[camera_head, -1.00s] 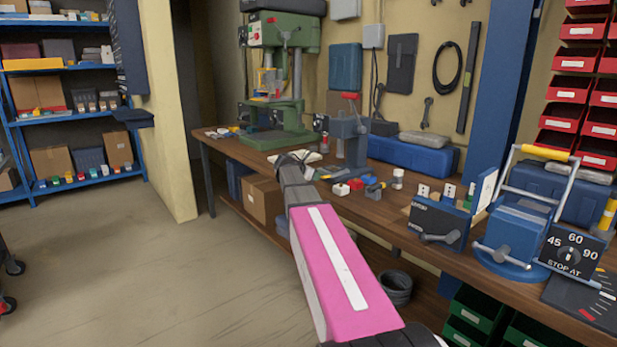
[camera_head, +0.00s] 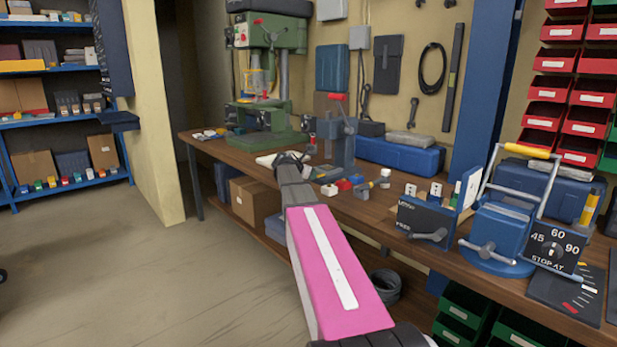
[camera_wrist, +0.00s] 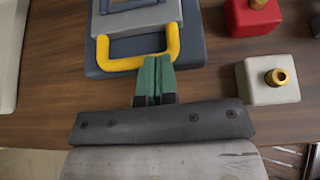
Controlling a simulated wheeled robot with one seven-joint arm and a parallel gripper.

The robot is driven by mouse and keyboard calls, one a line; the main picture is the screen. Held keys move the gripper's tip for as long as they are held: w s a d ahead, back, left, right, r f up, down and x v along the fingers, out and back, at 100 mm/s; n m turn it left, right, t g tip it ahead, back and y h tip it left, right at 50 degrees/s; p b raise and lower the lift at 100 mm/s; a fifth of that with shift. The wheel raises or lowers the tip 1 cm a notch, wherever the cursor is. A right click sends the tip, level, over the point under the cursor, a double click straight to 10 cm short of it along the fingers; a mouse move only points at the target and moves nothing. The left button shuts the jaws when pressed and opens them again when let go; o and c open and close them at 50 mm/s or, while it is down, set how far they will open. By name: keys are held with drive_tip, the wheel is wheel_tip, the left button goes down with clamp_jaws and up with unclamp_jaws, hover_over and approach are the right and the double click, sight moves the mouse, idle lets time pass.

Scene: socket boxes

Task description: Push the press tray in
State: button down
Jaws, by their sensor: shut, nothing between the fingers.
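In the wrist view the press tray (camera_wrist: 137,18) is a light grey plate on a dark blue-grey base (camera_wrist: 195,57), with a yellow U-shaped handle (camera_wrist: 103,52) facing me. My gripper (camera_wrist: 157,62) has green fingers, closed together and empty. Its fingertips overlap the front bar of the handle; I cannot tell whether they touch it. In the head view the blue-grey press (camera_head: 340,145) with a red-tipped lever stands on the bench, beyond the end of my arm. The tray and my fingertips cannot be made out there.
A red box (camera_wrist: 252,17) and a white box (camera_wrist: 268,85) with brass knobs stand right of the tray. A green drill press (camera_head: 265,115) stands behind on the wooden bench. A blue clamp device (camera_head: 497,230) and a dark fixture (camera_head: 425,225) stand at the right.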

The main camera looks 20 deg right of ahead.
drive_tip(key=f+v, duration=0.1)
drive_tip(key=v, duration=1.3)
drive_tip(key=s+a+f+m+g+y, duration=0.1)
drive_tip(key=s+a+f+m+y, duration=0.2)
drive_tip(key=s+f+m, duration=0.5)
drive_tip(key=s+a+f+m+g+y, duration=0.1)
drive_tip(key=s+a+f+y, duration=0.15)
drive_tip(key=f, duration=0.95)
drive_tip(key=s+a+f+m+g+y, duration=0.1)
drive_tip(key=s+a+f+m+y, duration=0.2)
drive_tip(key=s+a+f+m, duration=0.2)
drive_tip(key=s+a+f+m+g+y, duration=0.1)
drive_tip(key=s+a+f+m+y, duration=0.2)
drive_tip(key=s+a+f+m, duration=0.2)
drive_tip(key=s+f+m, duration=0.3)
drive_tip(key=s+f, duration=0.2)
drive_tip(key=s, duration=0.2)
drive_tip(key=shift+s+a+f, duration=0.15)
drive_tip(key=shift+f, duration=0.05)
